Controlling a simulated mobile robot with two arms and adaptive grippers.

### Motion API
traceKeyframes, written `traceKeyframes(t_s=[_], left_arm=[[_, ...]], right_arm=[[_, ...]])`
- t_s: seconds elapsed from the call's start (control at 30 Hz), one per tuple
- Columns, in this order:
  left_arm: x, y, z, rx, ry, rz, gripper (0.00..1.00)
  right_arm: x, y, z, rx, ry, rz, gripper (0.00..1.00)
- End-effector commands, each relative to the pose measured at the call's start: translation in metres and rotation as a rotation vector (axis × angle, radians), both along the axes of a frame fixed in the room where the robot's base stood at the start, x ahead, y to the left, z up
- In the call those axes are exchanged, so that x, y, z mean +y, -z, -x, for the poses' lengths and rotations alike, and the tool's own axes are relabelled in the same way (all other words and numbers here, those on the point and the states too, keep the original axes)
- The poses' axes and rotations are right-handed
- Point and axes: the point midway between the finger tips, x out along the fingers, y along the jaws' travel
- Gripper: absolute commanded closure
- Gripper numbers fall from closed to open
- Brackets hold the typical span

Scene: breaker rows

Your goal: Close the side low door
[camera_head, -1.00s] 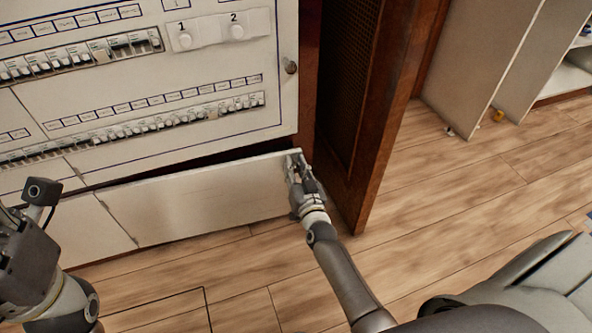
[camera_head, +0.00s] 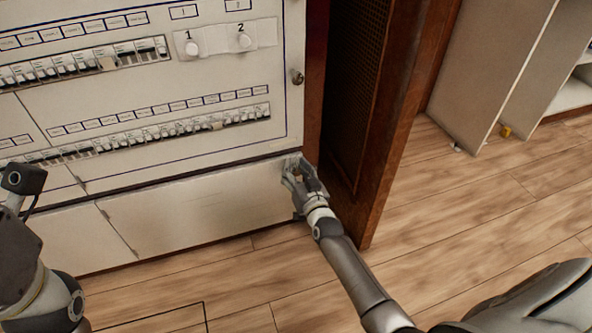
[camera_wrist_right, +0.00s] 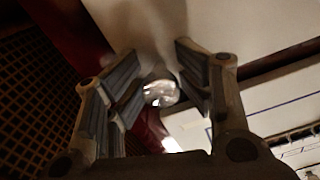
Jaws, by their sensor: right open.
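The side low door (camera_head: 205,207) is the white panel under the breaker board in the head view. It lies nearly flush with the cabinet front, with a thin dark line along its top edge. My right gripper (camera_head: 291,172) is at the door's upper right end. In the right wrist view my right gripper (camera_wrist_right: 158,75) is open, with a shiny round metal knob (camera_wrist_right: 160,91) between its fingers. I cannot tell whether the fingers touch the knob. My left arm shows at the left edge, but its fingers are not in view.
The breaker board (camera_head: 120,95) with rows of switches is above the door. A brown wooden door (camera_head: 385,120) with a dark mesh panel stands open just right of my right gripper. Free wooden floor (camera_head: 470,215) lies to the right.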

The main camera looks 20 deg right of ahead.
Motion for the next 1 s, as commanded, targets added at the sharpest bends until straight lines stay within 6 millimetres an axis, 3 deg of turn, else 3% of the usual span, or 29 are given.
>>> traceKeyframes(t_s=[0.43,1.0], left_arm=[[0.0,0.001,-0.001,0.005,-0.002,-0.003,0.6],[0.0,0.0,-0.001,0.003,0.0,-0.001,0.6]], right_arm=[[0.001,-0.004,0.006,-0.009,0.001,0.001,0.54],[0.009,0.0,0.102,-0.001,-0.001,0.001,0.54]])
